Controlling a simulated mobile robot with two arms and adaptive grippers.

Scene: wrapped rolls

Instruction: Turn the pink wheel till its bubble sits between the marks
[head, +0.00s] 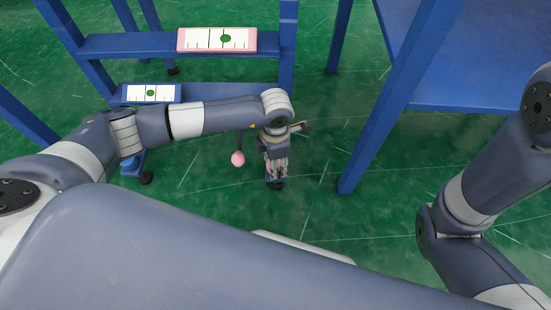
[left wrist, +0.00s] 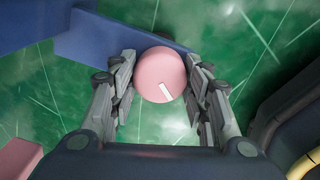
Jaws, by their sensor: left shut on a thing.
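The pink wheel (left wrist: 159,74) is round with a white stripe, and it sits between the fingers of my left gripper (left wrist: 160,92) in the left wrist view. The stripe points to the lower right there. In the head view my left gripper (head: 277,168) points down at the frame's right leg, and its fingers mostly hide the wheel. The pink-edged gauge (head: 185,41) is on the upper blue bar. Its green bubble (head: 226,38) lies over the right long mark, with its centre slightly right of that mark. My right gripper is out of view.
A smaller blue-edged gauge (head: 133,93) with a green bubble is on the lower bar. A pink ball (head: 237,159) hangs left of my left gripper. A blue table (head: 480,60) stands to the right. Green floor is open between its leg and my left gripper.

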